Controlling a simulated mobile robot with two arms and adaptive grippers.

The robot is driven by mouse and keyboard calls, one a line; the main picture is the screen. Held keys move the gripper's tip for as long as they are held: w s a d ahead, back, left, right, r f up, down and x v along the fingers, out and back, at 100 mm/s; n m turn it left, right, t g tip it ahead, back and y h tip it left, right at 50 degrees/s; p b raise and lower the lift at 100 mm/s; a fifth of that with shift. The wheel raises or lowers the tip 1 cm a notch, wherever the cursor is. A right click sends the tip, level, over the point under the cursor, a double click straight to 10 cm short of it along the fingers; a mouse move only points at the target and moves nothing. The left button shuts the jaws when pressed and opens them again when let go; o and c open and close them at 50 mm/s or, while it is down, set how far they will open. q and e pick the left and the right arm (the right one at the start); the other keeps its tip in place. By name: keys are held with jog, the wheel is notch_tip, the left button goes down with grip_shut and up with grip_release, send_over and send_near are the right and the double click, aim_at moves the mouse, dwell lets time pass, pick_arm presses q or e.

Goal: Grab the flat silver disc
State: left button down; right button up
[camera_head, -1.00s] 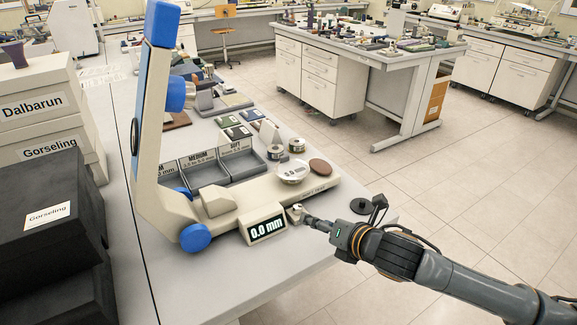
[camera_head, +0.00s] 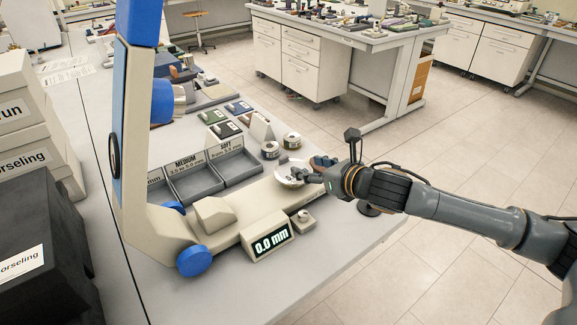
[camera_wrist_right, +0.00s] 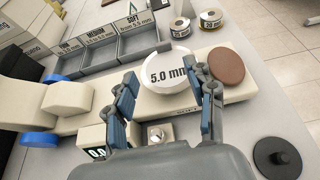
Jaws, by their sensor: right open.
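A flat, round, pale silver disc marked "5.0 mm" (camera_wrist_right: 168,74) lies on the beige base of a measuring device (camera_wrist_right: 95,95). In the head view the disc (camera_head: 287,176) is partly covered by my right gripper (camera_head: 312,172). In the right wrist view my right gripper (camera_wrist_right: 170,62) is open, with one finger at each side of the disc. Nothing is held between the fingers. Whether either finger touches the disc I cannot tell. My left gripper is not in view.
A brown round disc (camera_wrist_right: 226,66) lies right beside the pale disc. Two small tins (camera_wrist_right: 180,27) stand behind, next to grey labelled trays (camera_head: 198,182). A "0.0 mm" display (camera_head: 268,243) and a small silver-topped block (camera_head: 304,220) are in front. A black knobbed disc (camera_wrist_right: 276,158) lies near the table edge.

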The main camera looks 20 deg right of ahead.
send_near(285, 158)
jog(key=x, duration=0.3)
jog(key=shift+a, duration=0.35)
jog(key=shift+w+f+p, duration=0.15)
jog(key=shift+w+p, duration=0.1)
jog(key=shift+p, duration=0.05)
jog(key=shift+w+a+f+p, duration=0.15)
jog(key=shift+w+f+p, duration=0.15)
jog(key=shift+w, duration=0.4)
jog(key=x, duration=0.3)
jog(key=shift+w+f+p, duration=0.1)
jog(key=shift+p, duration=0.2)
jog(key=shift+w+f, duration=0.1)
jog(key=shift+w, duration=0.05)
jog(key=shift+c, duration=0.6)
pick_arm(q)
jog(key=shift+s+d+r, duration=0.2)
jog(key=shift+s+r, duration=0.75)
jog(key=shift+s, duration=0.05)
pick_arm(e)
grip_shut()
